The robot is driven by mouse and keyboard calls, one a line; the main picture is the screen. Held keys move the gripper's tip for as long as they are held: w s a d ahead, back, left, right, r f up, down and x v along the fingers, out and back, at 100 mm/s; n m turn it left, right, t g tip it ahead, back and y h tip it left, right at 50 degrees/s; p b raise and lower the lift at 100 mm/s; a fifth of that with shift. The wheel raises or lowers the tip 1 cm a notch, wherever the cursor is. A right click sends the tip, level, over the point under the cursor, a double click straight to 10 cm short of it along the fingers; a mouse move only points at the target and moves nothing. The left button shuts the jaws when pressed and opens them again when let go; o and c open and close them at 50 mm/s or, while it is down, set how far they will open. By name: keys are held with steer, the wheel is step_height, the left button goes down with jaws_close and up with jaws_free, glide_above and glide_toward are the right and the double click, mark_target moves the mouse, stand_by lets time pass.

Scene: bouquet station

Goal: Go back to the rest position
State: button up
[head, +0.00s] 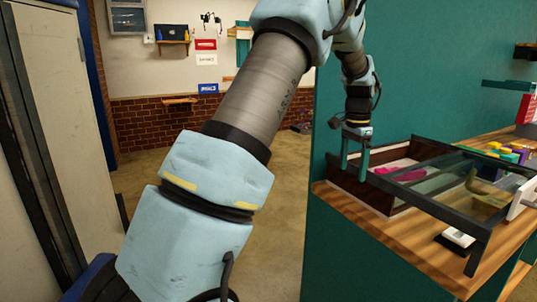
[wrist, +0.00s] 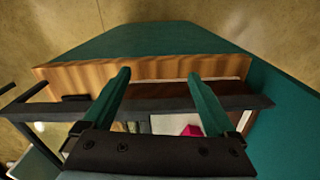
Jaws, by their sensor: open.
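My gripper (head: 354,172) hangs with its fingers pointing down at the left end of a dark-framed display case (head: 365,192). In the wrist view my gripper (wrist: 160,76) has its two green fingers spread wide, with nothing between them. The fingers overlap the case's edge in both views; I cannot tell whether they touch it.
The case stands on a wooden counter (head: 400,238) with a teal side. A small white-and-black item (head: 458,238) sits in front of it; coloured blocks (head: 508,153) lie behind. A teal wall is behind my gripper. A pale cabinet (head: 65,120) is at left. Open floor (head: 275,215) lies between.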

steer(key=s+a+f+n, duration=0.1)
steer(key=s+a+n, duration=0.2)
steer(key=a, duration=0.7)
steer(key=s+a+f+n, duration=0.1)
steer(key=s+a+n, duration=0.25)
steer(key=a, duration=0.55)
steer(key=s+a+f+n, duration=0.1)
steer(key=s+a+n, duration=0.2)
steer(key=s+a, duration=0.3)
steer(key=s+a+f+n+t, duration=0.1)
steer(key=s+a+f+n, duration=0.1)
steer(key=s+a, duration=0.3)
steer(key=shift+s+a+n, duration=0.35)
steer(key=shift+s+n, duration=0.3)
steer(key=shift+s, duration=0.15)
steer(key=shift+c, duration=0.4)
